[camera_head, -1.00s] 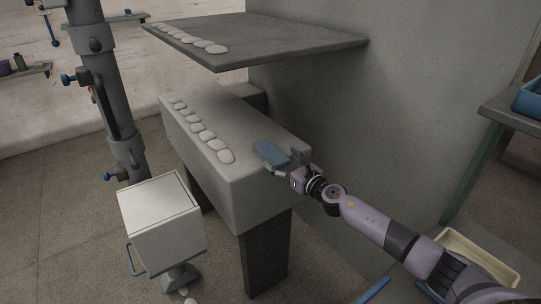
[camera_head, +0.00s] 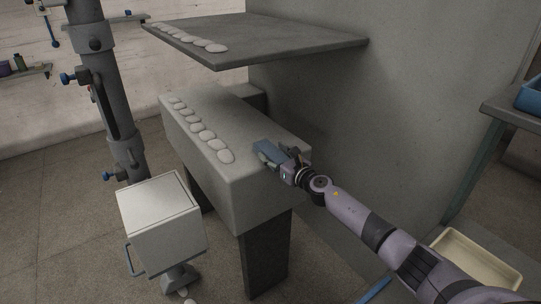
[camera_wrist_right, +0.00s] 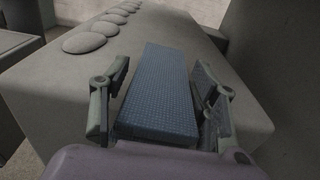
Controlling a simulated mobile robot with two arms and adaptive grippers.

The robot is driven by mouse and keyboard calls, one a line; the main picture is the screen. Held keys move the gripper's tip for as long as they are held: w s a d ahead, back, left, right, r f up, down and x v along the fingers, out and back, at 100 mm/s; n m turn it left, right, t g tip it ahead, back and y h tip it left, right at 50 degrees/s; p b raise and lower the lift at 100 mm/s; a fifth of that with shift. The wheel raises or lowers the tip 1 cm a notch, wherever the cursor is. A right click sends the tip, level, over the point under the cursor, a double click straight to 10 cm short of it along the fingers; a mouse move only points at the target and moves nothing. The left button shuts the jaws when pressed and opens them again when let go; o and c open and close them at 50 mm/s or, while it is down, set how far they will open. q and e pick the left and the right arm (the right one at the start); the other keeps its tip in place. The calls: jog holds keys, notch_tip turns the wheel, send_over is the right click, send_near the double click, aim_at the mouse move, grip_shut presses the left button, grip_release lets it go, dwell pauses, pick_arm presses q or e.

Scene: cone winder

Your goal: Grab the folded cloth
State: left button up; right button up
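The folded cloth (camera_head: 267,149) is blue and lies on the near right end of the grey block's top. In the right wrist view the cloth (camera_wrist_right: 159,92) stretches away between the two fingers, with its woven texture showing. My right gripper (camera_head: 278,158) is at the cloth's near end. In the wrist view its fingers (camera_wrist_right: 160,100) are apart, one on each side of the cloth, with a narrow gap visible on the left; contact on the right is hard to tell. My left gripper is not in view.
A row of pale flat discs (camera_head: 209,135) lies along the block (camera_head: 236,113), left of the cloth. A grey shelf (camera_head: 270,38) hangs above the block. A white box (camera_head: 160,215) stands at front left. A cream tray (camera_head: 477,262) and a blue bin (camera_head: 530,97) are at right.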

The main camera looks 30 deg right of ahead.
jog(key=c, duration=0.7)
